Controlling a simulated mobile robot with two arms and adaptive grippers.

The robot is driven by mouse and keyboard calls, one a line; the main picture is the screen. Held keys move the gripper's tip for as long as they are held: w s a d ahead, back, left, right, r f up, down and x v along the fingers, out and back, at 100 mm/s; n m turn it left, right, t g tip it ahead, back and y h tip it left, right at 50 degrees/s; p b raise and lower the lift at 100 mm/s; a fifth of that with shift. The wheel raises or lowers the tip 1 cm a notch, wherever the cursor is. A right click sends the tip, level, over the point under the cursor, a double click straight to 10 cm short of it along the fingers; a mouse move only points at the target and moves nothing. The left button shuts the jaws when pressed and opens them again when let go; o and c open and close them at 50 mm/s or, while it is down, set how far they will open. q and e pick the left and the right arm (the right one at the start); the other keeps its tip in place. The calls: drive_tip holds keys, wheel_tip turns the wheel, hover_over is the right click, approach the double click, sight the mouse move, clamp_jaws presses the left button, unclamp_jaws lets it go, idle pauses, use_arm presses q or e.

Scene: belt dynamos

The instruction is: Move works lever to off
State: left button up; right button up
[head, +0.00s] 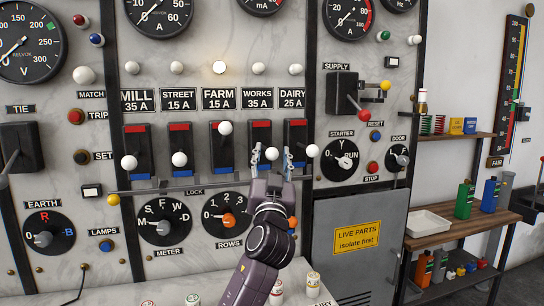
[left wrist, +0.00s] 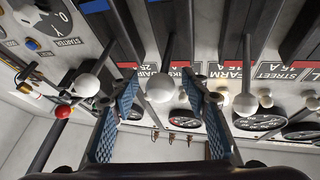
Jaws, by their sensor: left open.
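The works lever stands under the WORKS 35 A label (head: 257,98). Its white ball knob (head: 271,153) is at the low end of its slot, near the blue band. My left gripper (head: 272,157) is open, with one finger on each side of this knob. In the left wrist view the works knob (left wrist: 159,88) sits between the two blue-padded fingers, with no clear contact. The gripper hides the lower part of the works switch.
The dairy knob (head: 312,151) is close on the right, beside a finger. The farm knob (head: 226,128) stands higher on the left. The street knob (head: 180,159) and mill knob (head: 129,162) are low. A lock rod with a yellow knob (head: 113,200) runs below.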

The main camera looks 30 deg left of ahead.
use_arm(q)
drive_tip(key=v, duration=1.2)
idle(0.3)
